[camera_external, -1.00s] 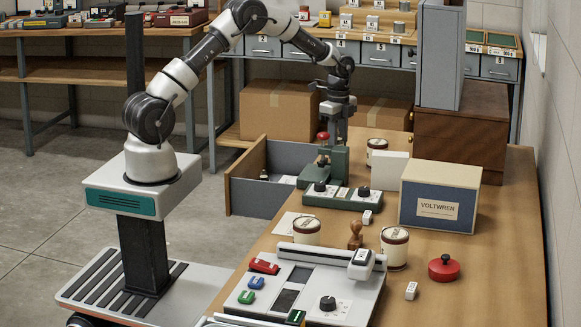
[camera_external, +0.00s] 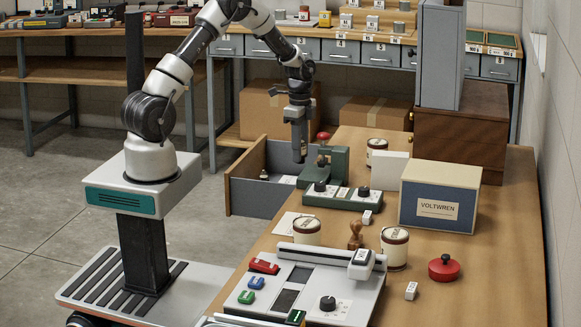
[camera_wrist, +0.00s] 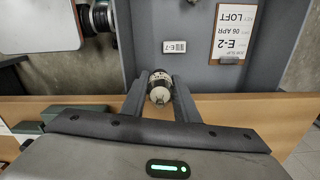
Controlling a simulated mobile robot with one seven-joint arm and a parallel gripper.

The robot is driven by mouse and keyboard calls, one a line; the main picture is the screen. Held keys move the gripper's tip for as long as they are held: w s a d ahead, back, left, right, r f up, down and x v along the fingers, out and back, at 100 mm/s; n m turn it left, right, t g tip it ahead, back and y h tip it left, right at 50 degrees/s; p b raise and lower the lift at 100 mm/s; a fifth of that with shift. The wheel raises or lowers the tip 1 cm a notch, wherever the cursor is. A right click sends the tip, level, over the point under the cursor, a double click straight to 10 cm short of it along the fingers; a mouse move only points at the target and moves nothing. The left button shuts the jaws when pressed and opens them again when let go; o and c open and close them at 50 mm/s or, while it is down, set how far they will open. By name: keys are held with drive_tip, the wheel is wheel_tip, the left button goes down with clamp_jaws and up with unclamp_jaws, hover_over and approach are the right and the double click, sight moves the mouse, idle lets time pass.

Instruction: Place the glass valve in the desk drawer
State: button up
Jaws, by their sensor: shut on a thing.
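In the wrist view the glass valve (camera_wrist: 160,96), a small round piece with a pale body and dark bands, is between my two fingers. My gripper (camera_external: 299,154) is shut on it and points down. In the external view it hangs over the desk end of the open desk drawer (camera_external: 257,197), just left of the green press; the valve is hard to make out there. The drawer has a wooden front and grey walls. In the wrist view its grey floor (camera_wrist: 190,75) shows beyond the valve, which appears to be above it.
In the drawer lie a card (camera_wrist: 228,35) reading "LOFT 06 APR E-2" and a small "E-7" label (camera_wrist: 174,46). A green press (camera_external: 338,168) with a red knob stands close right of my gripper. A Voltwren box (camera_external: 438,200) and several tins stand on the desk.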

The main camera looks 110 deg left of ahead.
sight(272, 198)
drive_tip(key=s+f, duration=0.2)
drive_tip(key=f, duration=0.2)
drive_tip(key=s+d+f+n+b, duration=0.1)
drive_tip(key=s+f, duration=0.2)
drive_tip(key=s+d+f+n+b, duration=0.1)
drive_tip(key=s+f, duration=0.2)
drive_tip(key=f, duration=0.1)
drive_tip(key=shift+s+d+f, duration=0.2)
drive_tip(key=shift+f, duration=0.1)
drive_tip(key=shift+f+b, duration=0.6)
drive_tip(key=shift+f, duration=1.55)
drive_tip(key=shift+f, duration=0.15)
drive_tip(key=o, duration=1)
wheel_tip(272, 198, up, 12)
drive_tip(key=p, duration=0.3)
drive_tip(key=shift+r, duration=0.2)
